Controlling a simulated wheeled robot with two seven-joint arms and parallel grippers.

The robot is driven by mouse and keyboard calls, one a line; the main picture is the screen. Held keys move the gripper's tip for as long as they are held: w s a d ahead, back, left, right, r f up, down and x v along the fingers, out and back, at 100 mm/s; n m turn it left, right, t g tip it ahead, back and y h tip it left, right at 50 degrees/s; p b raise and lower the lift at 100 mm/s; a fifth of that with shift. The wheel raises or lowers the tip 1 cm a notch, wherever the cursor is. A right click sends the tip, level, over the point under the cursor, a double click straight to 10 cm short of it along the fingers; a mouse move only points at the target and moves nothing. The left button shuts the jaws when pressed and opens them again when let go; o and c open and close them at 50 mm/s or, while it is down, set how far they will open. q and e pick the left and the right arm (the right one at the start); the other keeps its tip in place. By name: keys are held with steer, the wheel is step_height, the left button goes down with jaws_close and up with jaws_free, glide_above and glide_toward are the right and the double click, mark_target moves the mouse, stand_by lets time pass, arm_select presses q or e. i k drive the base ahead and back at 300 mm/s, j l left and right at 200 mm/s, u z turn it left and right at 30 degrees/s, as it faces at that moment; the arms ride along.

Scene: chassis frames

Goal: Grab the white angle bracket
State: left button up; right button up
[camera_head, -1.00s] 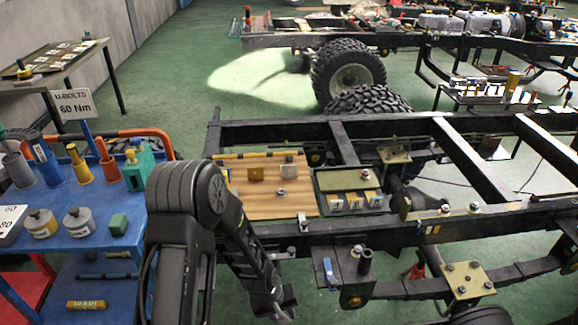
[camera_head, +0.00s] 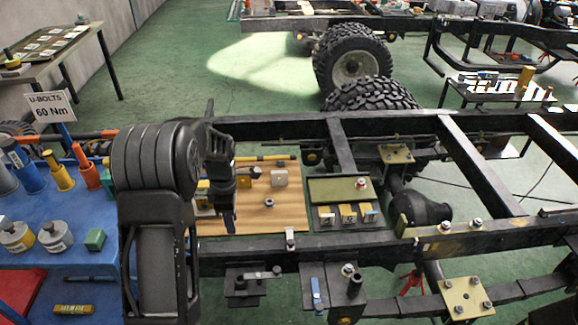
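A small pale, whitish angle bracket (camera_head: 279,178) stands on the wooden board (camera_head: 286,213), toward its back right. My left gripper (camera_head: 229,222) hangs over the left half of the board, pointing down, left of and apart from the pale bracket. I see it nearly edge-on, so the finger gap cannot be made out. My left arm hides the board's left edge. My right gripper is not in view.
A dark tray with labelled parts (camera_head: 324,215) sits right of the board. Black chassis rails (camera_head: 410,243) run in front and behind. A blue cart (camera_head: 75,258) with tools and canisters stands at left. A small hex nut (camera_head: 269,203) lies on the board.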

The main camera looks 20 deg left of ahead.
mark_target(283, 175)
steer(key=i, duration=1.05)
